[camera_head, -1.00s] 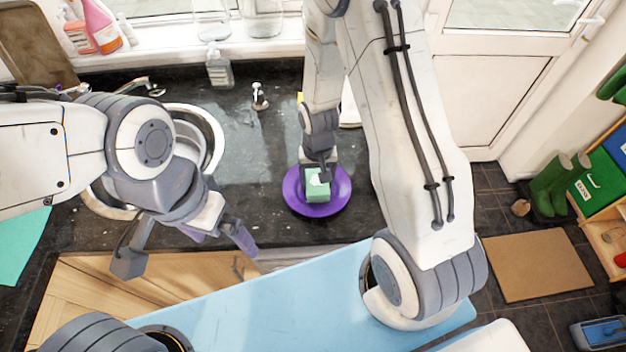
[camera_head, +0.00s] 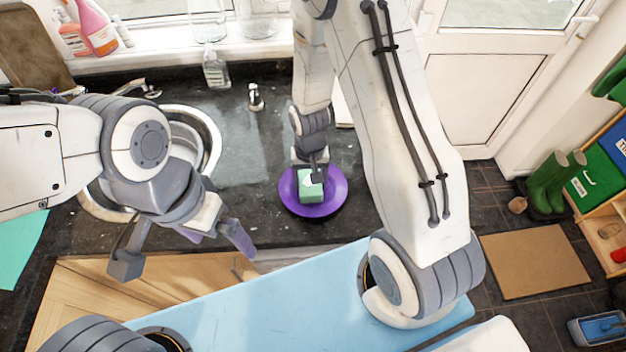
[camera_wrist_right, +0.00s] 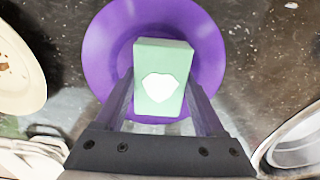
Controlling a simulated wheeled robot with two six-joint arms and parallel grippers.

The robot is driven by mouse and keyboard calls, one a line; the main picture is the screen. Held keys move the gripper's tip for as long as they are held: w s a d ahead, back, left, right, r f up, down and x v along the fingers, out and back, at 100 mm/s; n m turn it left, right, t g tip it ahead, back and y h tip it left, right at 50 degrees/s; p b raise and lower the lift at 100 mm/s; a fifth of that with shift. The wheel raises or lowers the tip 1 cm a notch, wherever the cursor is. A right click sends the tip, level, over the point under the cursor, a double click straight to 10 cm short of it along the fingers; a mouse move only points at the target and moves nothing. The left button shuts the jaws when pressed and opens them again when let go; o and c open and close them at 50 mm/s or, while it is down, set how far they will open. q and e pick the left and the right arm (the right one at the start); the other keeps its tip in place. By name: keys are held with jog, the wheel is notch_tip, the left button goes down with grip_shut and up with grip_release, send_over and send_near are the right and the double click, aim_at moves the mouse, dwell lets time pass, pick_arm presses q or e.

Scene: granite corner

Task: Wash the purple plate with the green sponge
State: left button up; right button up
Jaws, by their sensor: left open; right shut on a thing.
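The purple plate (camera_head: 333,195) lies on the dark granite worktop in the middle of the head view. It also shows in the right wrist view (camera_wrist_right: 103,55). The green sponge (camera_head: 309,188), with a white patch of foam or soap on its face, is over the plate, left of its centre. In the right wrist view the sponge (camera_wrist_right: 172,60) sits between the fingers of my right gripper (camera_wrist_right: 160,105), which is shut on it. Whether the sponge touches the plate is hard to tell. My left gripper (camera_head: 183,250) is open and empty, left of the plate near the worktop's front edge.
A round sink (camera_head: 215,150) is left of the plate, behind my left arm. A soap bottle (camera_head: 216,70) and a small dispenser (camera_head: 255,97) stand behind. In the right wrist view a cream plate with brown marks (camera_wrist_right: 22,65) lies at the left.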

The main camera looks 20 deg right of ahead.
jog(key=shift+a, duration=0.25)
jog(key=shift+s+d, duration=0.2)
jog(key=shift+d, duration=0.65)
jog(key=shift+w+a+r, duration=0.1)
jog(key=shift+w+a, duration=0.15)
jog(key=shift+a, duration=0.6)
jog(key=shift+s+d+r+p, duration=0.1)
jog(key=shift+s+d+p, duration=0.05)
jog(key=shift+d, duration=0.3)
jog(key=shift+s+d+p, duration=0.1)
jog(key=shift+d+p, duration=0.05)
jog(key=shift+d, duration=0.25)
jog(key=shift+r, duration=0.1)
notch_tip(320, 180, up, 6)
jog(key=p, duration=0.5)
